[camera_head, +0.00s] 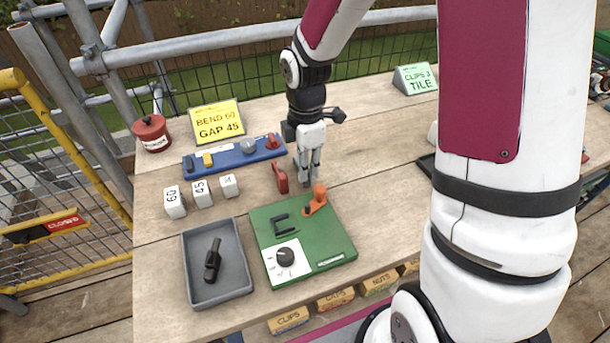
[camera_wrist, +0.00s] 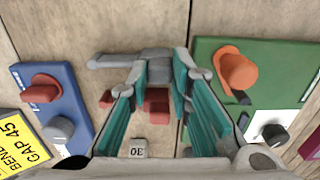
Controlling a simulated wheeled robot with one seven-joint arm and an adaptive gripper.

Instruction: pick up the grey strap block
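My gripper (camera_head: 305,178) points down at the table between the blue tray and the green board. In the wrist view a grey block (camera_wrist: 155,66) with a bar reaching left shows between the tips of my gripper's teal-padded fingers (camera_wrist: 160,78). It seems to be the strap block. The fingers stand close on either side of it; whether they press on it cannot be told. In the head view the fingers mostly hide the block. A red piece (camera_head: 280,177) stands just left of my gripper; it also shows between the fingers in the wrist view (camera_wrist: 156,106).
The blue tray (camera_head: 222,160) holds small coloured pieces. Several white numbered blocks (camera_head: 201,193) stand left of my gripper. The green board (camera_head: 335,243) has an orange lever (camera_head: 317,198) close by. A grey bin (camera_head: 240,283) holds a black part. Bare wood lies behind and right.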

